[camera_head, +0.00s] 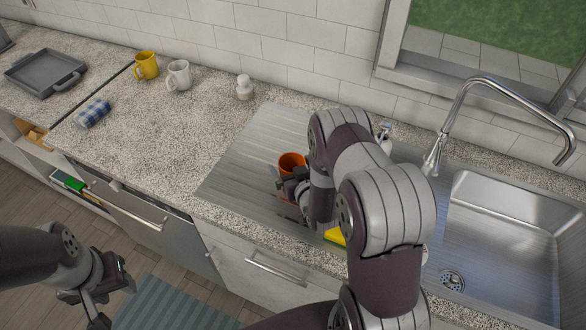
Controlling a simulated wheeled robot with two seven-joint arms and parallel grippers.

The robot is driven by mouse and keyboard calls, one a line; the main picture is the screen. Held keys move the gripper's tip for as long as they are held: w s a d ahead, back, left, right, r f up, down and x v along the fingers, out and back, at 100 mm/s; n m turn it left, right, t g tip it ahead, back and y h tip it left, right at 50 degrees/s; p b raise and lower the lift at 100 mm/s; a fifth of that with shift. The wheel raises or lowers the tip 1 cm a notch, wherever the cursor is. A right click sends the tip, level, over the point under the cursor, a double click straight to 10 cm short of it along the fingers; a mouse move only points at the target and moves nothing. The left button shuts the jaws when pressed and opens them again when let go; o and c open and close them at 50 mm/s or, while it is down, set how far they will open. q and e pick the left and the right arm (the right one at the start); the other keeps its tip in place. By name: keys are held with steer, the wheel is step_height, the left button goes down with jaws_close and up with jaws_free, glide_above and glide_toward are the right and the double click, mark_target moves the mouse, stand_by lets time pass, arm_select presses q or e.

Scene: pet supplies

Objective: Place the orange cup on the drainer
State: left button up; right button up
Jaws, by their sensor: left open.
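The orange cup (291,161) is upright at the ribbed metal drainer (240,160), left of the sink. Its rim and upper side show; its lower part is hidden behind my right gripper. My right gripper (284,184) is right at the cup, on its near side. The fingers are partly hidden, and I cannot tell whether they close on the cup or whether the cup touches the drainer. My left gripper (100,300) is open and empty, low at the left, over the floor in front of the cabinets.
A yellow mug (146,65), a white mug (179,75) and a white shaker (244,87) stand on the counter at the back. The faucet (480,100) and sink (510,225) are at right. A yellow item (335,236) is partly hidden by my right arm.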

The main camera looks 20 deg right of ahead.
steer(key=shift+r, duration=0.3)
steer(key=s+a+r+g, duration=0.2)
steer(key=s+r+g, duration=0.1)
steer(key=s, duration=0.4)
steer(key=s+a+r+g+b, duration=0.1)
steer(key=s+a+r+g, duration=0.2)
steer(key=s, duration=0.4)
steer(key=s+a+r+n+g+y, duration=0.1)
steer(key=s+a+r+g, duration=0.2)
steer(key=s+r+g, duration=0.2)
steer(key=shift+s+r+g+b, duration=0.25)
steer(key=shift+s+g+b, duration=0.1)
steer(key=shift+s+g, duration=0.85)
steer(key=shift+a, duration=0.1)
